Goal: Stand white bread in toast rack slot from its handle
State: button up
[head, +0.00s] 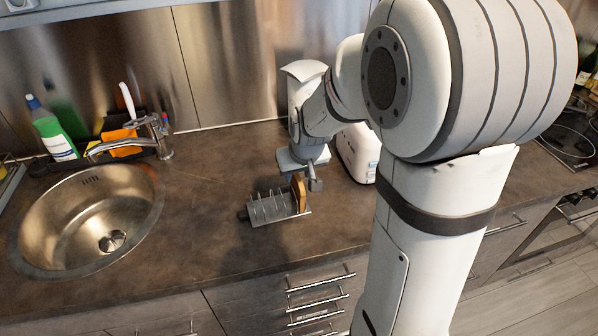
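The toast rack (270,209) is a small grey metal rack with several upright wire dividers, standing on the brown counter. A dark knob-like handle (243,214) sticks out at its left end. A slice of bread with a brown crust (299,194) stands upright at the right end of the rack; whether it rests in a slot or hangs just above one is unclear. My gripper (312,184) points down right beside the bread's upper right edge. Its fingers are small and partly hidden, so I cannot tell whether they are closed on the bread.
A white toaster (358,153) stands behind my arm, partly hidden. A round steel sink (60,225) with a tap (163,140) lies at the left, with a green-labelled bottle (53,133) behind it. The counter between sink and rack is clear.

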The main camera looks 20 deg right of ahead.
jog(key=v, duration=0.7)
jog(key=shift+s+r, duration=0.15)
jog(key=shift+r, duration=0.25)
dwell(0.3)
jog(key=s+g, duration=0.1)
jog(key=s, duration=1.6)
jog(key=shift+r+m+g, duration=0.25)
jog(key=shift+m+g, duration=0.15)
